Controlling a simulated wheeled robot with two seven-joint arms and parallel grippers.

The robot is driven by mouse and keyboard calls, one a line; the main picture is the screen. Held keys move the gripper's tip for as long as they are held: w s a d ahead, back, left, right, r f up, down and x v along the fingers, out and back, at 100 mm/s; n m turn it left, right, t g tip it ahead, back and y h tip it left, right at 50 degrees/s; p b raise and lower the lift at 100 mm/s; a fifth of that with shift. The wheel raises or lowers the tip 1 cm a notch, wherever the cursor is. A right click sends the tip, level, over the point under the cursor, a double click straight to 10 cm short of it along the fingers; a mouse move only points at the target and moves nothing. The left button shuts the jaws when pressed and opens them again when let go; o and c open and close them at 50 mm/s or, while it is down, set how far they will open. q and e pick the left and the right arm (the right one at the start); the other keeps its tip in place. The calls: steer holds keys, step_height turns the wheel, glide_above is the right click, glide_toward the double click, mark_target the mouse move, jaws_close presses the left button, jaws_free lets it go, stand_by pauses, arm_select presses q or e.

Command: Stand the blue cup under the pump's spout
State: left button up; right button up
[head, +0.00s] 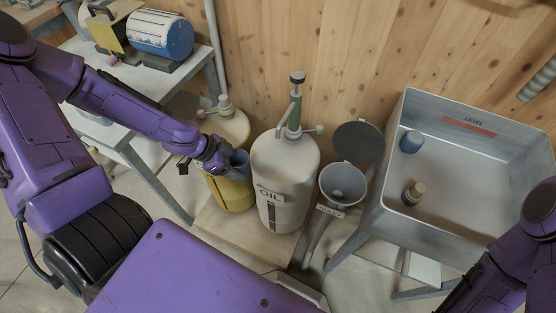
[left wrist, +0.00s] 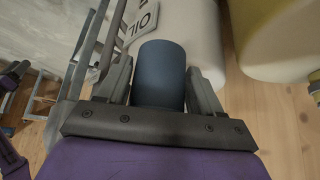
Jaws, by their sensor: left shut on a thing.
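The blue cup (head: 239,163) is in my left gripper (head: 222,160), to the left of the white OIL canister. In the left wrist view the cup (left wrist: 160,72) sits between the two fingers, which are shut on its sides. The pump (head: 294,115) is a green column with a dark knob on top of the OIL canister (head: 285,170). Its grey spout (head: 281,122) bends down on the column's left side. The cup is lower than the spout and to its left. My right arm shows at the lower right; its gripper is out of view.
A yellow canister (head: 236,192) stands left of the OIL canister, partly behind my left gripper. Both stand on a wooden board (head: 255,240). A grey funnel (head: 342,182) with a raised round lid (head: 358,142) is at right.

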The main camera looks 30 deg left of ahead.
arm_select(q)
steer(key=w+d, duration=0.3)
steer(key=d, duration=0.1)
steer(key=w+d+b, duration=0.1)
steer(key=w+d, duration=0.3)
steer(key=shift+w+d+f, duration=0.2)
steer(key=shift+w, duration=0.1)
steer(key=shift+w+d+f, duration=0.15)
steer(key=shift+f, duration=0.1)
